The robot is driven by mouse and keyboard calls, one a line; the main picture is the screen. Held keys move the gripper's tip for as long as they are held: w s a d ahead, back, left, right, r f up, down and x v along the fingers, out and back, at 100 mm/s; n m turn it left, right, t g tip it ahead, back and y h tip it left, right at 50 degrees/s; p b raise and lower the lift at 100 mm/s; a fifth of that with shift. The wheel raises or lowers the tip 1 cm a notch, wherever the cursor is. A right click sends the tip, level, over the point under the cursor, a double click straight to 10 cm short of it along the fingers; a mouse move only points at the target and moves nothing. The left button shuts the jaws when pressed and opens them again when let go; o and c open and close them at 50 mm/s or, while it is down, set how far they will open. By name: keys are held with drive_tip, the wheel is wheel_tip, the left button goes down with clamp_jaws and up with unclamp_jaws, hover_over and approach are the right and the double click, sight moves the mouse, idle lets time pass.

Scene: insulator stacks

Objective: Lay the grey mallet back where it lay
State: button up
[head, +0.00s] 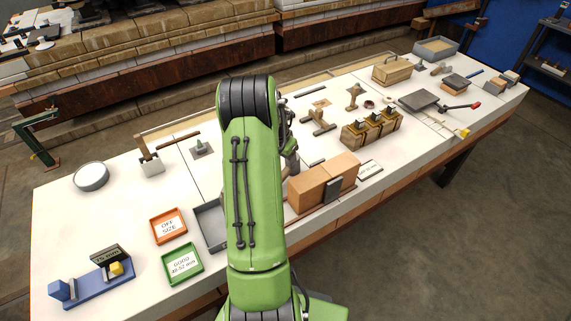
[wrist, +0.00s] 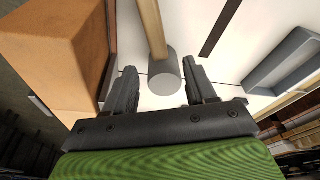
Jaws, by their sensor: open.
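The grey mallet shows in the wrist view, with a grey cylindrical head (wrist: 164,76) and a pale wooden handle (wrist: 152,28) running away to the top edge. It appears to lie on the white bench top (wrist: 188,32); whether it rests fully on it is hard to tell. My gripper (wrist: 160,88) is open, one finger on each side of the head, with a visible gap on both sides. In the head view my green arm hides the mallet and most of the gripper.
An orange-brown block (head: 322,180) stands close to the gripper, at the left in the wrist view (wrist: 68,52). A grey tray (head: 208,224) lies on the other side. A dark strip (wrist: 220,28) lies near the handle. Wooden blocks (head: 371,128) stand farther right.

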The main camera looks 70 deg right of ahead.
drive_tip(key=v, duration=0.7)
drive_tip(key=shift+p, duration=0.45)
drive_tip(key=w+a+r+n+t, duration=0.1)
drive_tip(key=w+a+r+n, duration=0.2)
drive_tip(key=w+a+r, duration=0.3)
drive_tip(key=w+a+r+n+t, duration=0.1)
drive_tip(key=w+a+r+n, duration=0.2)
drive_tip(key=w+a+r, duration=0.45)
drive_tip(key=a+r+n+t, duration=0.25)
drive_tip(key=a+n, duration=0.45)
drive_tip(key=a, duration=1)
drive_tip(key=s+a+n+t+y, duration=0.2)
drive_tip(key=s+a+n, duration=0.6)
drive_tip(key=a, duration=0.7)
drive_tip(key=shift+s+r+n, duration=0.3)
drive_tip(key=shift+s+n, duration=0.1)
drive_tip(key=shift+s, duration=0.3)
